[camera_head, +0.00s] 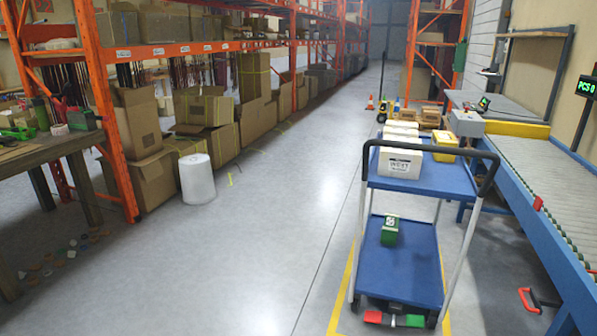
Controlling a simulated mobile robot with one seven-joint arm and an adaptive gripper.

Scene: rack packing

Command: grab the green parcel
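A small green parcel (390,231) with a white label on top sits on the lower blue shelf of the cart (405,270), toward its back left. The cart's upper blue shelf is above and behind it in the picture. The parcel stands apart from the cart's posts, with bare shelf in front of it. My gripper is not in view, so its state does not show.
White boxes (400,163) and a yellow bin (444,146) stand on the upper shelf. A black handle (434,147) spans the cart's front. A roller conveyor (545,180) runs along the right. The floor (270,240) left of the cart is clear.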

